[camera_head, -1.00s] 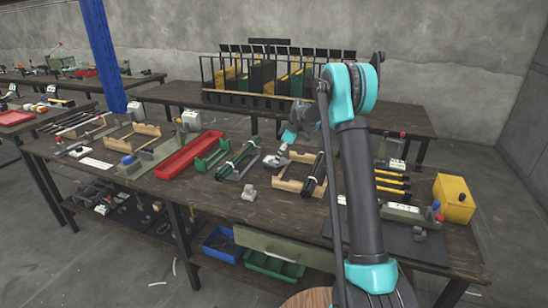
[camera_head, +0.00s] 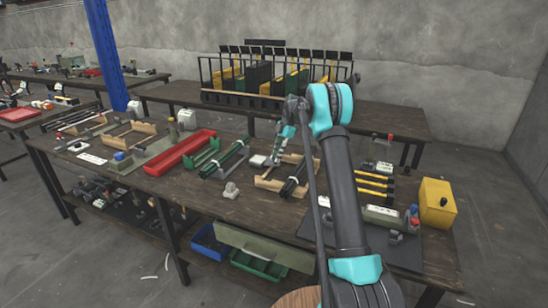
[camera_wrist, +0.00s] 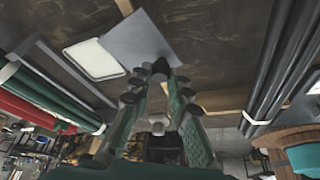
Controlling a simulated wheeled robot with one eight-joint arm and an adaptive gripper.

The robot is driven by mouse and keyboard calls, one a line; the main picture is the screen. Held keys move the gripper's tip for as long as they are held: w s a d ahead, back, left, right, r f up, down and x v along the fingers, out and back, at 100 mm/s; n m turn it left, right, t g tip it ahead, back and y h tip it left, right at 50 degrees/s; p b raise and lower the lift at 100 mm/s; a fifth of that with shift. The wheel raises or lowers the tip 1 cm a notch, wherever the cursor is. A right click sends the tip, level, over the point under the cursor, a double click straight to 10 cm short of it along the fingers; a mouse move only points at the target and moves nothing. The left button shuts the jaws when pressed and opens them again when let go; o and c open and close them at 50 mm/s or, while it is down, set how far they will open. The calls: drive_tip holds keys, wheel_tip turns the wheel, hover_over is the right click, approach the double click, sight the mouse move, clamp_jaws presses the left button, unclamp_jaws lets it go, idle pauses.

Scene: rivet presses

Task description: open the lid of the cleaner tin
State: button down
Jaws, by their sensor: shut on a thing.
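In the wrist view a flat grey plate (camera_wrist: 138,42), which looks like the tin's lid, stands out beside a pale, rounded rectangular piece (camera_wrist: 97,60), apparently the cleaner tin. The tin also shows as a small whitish block (camera_head: 257,160) on the bench in the head view. My gripper (camera_wrist: 160,70) has its fingertips together at the plate's near edge and looks shut on it. In the head view my gripper (camera_head: 272,159) is low over the bench, just right of the tin. The exact contact and hinge are hidden.
Banded green rods (camera_head: 225,158) lie left of the tin. Dark rods (camera_head: 295,180) on a wooden cradle lie close to the right. A red tray (camera_head: 185,150) is farther left, and a yellow box (camera_head: 437,203) is at the right end. A rack (camera_head: 275,80) stands behind.

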drive_tip(key=shift+w+d+n, duration=0.15)
drive_tip(key=shift+d+n, duration=0.1)
drive_tip(key=shift+n, duration=0.25)
drive_tip(key=shift+d, duration=0.1)
drive_tip(key=c, duration=1.4)
unclamp_jaws()
drive_tip(key=v, duration=1.2)
drive_tip(key=shift+w+a, duration=0.25)
drive_tip(key=shift+s, duration=0.1)
